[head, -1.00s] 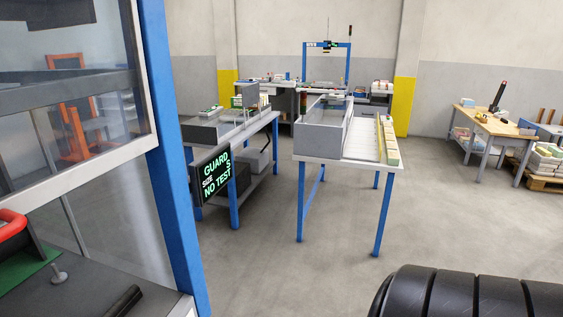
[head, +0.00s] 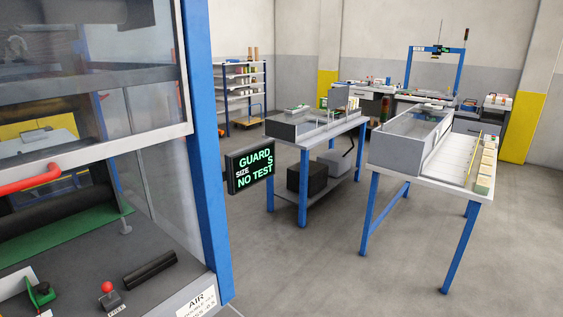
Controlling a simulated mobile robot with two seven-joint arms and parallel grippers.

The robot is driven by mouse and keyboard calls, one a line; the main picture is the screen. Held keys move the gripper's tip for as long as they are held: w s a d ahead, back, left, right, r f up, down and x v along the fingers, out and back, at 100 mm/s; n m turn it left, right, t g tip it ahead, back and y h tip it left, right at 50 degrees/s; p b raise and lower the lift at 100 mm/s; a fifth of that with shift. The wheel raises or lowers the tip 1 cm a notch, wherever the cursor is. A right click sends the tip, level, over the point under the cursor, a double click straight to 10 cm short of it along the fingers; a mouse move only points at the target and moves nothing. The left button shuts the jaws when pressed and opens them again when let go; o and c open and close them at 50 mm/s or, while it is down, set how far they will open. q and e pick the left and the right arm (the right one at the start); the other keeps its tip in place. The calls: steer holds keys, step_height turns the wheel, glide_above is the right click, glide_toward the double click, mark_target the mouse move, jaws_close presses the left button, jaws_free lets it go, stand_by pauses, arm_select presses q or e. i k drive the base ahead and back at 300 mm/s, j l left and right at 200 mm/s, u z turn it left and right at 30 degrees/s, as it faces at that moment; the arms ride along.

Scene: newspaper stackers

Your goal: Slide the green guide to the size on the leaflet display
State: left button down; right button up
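A black display (head: 249,167) with green and white letters hangs on the blue post. It reads "GUARD", "SIZE", "S" and "NO TEST". At the lower left, on the grey machine bed (head: 165,297), stands a small green part (head: 41,293) that may be the green guide. It is beside a white piece (head: 14,284) cut off by the frame edge. I cannot read any size marks near it. Neither of my grippers is in view.
A red-knobbed box (head: 108,294), a black bar (head: 150,270) and an "AIR" label (head: 197,302) are on the machine. A red handle (head: 30,178) crosses its clear guard. Two blue-legged tables (head: 302,150) (head: 455,185) stand right. The floor between is clear.

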mark_target(47, 294)
steer(key=u, duration=1.5)
steer(key=i+l+z, duration=0.1)
steer(key=i+l, duration=0.45)
steer(key=i+j, duration=0.05)
